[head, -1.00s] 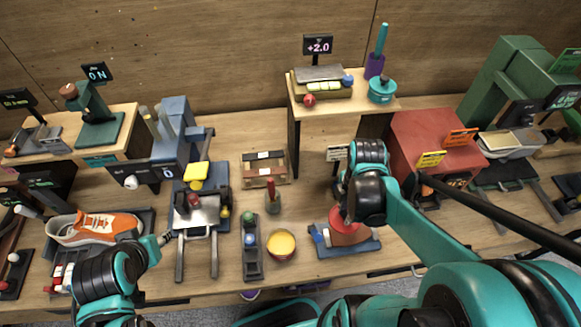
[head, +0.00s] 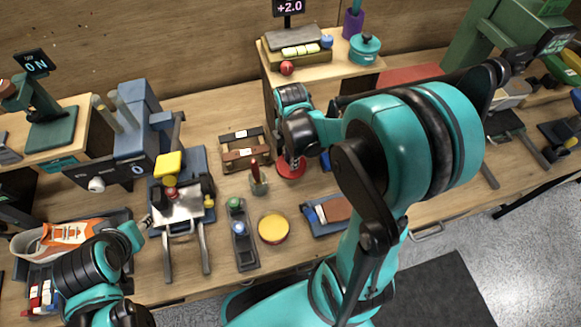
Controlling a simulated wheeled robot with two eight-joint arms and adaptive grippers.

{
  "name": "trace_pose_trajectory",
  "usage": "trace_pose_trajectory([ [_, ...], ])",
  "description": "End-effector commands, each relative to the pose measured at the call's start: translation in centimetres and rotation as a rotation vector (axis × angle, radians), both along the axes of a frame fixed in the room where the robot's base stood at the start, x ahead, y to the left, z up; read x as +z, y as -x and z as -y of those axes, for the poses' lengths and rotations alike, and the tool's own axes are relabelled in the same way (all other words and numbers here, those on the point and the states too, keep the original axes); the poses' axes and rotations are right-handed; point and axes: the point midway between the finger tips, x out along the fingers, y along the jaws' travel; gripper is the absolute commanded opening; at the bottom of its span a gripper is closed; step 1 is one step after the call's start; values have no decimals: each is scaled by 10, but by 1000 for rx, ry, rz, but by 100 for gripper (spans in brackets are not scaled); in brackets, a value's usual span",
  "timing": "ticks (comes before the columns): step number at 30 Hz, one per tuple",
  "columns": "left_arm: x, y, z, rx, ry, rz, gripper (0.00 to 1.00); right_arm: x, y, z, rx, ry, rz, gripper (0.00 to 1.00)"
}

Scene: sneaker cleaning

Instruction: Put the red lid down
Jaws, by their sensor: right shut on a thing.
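The red lid (head: 291,170) is a flat red disc behind the blue tray, right of the small green pot. My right gripper (head: 294,157) is directly above it and shut on it; my arm hides part of the grip. I cannot tell whether the lid touches the table or hangs just above it. My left gripper (head: 143,224) is at the lower left, beside the orange sneaker (head: 70,238); its fingers are too small to read.
A round tin with yellow contents (head: 273,229) stands at the front middle. Near it are a blue tray with a brown block (head: 336,209), a green pot with a red-handled tool (head: 259,184), a wooden rack (head: 244,151) and a dark holder (head: 243,245). Bare table lies around the tin.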

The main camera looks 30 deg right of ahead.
Motion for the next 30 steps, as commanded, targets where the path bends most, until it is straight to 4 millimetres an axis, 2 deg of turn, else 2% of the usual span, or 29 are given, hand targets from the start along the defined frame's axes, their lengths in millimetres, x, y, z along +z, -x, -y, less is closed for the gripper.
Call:
trace_pose_trajectory([
  [4,-6,0,0,0,0,0,40,-11,-2,-1,0,0,0,0],
  [10,-20,0,0,0,0,0,40,-41,-2,-1,0,0,0,0],
  [22,-23,0,0,0,0,0,40,-45,-1,-1,0,0,0,0],
  [23,-23,0,0,0,0,0,40,-45,-1,-1,0,0,0,25],
  [24,-22,0,0,0,0,0,40,-44,-1,-1,0,0,0,36],
  [25,-22,0,0,0,0,0,40,-44,-1,-1,0,0,0,41],
  [30,-22,0,0,0,0,0,40,-44,-1,-1,0,0,0,41],
])
